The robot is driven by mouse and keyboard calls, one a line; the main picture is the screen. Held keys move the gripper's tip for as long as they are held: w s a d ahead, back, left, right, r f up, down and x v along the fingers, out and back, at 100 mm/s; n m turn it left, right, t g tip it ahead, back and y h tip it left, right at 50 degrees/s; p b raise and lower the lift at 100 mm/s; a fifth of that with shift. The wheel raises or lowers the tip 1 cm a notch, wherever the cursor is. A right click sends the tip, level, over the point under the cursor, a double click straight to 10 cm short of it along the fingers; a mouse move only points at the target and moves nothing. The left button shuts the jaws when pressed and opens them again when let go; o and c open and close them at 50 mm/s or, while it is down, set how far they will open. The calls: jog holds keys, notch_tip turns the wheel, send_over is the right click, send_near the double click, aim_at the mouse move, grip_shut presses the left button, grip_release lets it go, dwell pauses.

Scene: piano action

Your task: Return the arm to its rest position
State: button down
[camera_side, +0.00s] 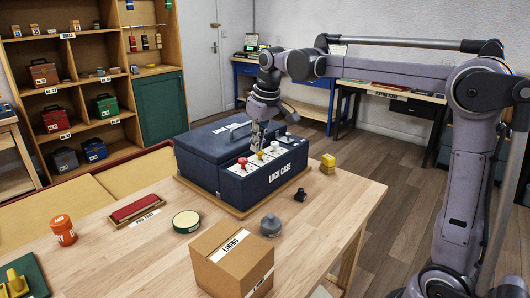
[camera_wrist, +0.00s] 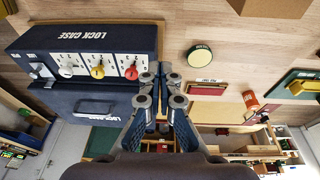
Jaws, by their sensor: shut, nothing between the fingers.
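My gripper (camera_side: 259,140) is shut and empty, pointing down over the blue lock case (camera_side: 285,178) on the wooden table. In the wrist view, my gripper (camera_wrist: 161,75) shows its fingertips together, beside the red knob (camera_wrist: 131,73). I cannot tell how far above the case they are. The lock case (camera_wrist: 90,40) has a strip with a red knob (camera_side: 242,162), a yellow knob (camera_side: 260,155) and a white knob (camera_side: 275,145). My arm reaches in from the right, with its upper link level and high above the table.
A cardboard box (camera_side: 230,262) labelled LINING stands at the front edge. A grey weight (camera_side: 270,225), a round tin (camera_side: 186,222), a red pad on a tray (camera_side: 134,209), an orange jar (camera_side: 63,230) and yellow blocks (camera_side: 328,163) sit around the case. Shelves (camera_side: 75,85) stand behind.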

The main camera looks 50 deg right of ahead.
jog(key=s+a+f+t, duration=0.2)
jog(key=s+f, duration=0.3)
jog(key=s, duration=0.4)
jog(key=s+a+f+t, duration=0.2)
jog(key=s+a+f, duration=0.3)
jog(key=s, duration=0.5)
jog(key=shift+a, duration=0.15)
jog(key=shift+f, duration=0.1)
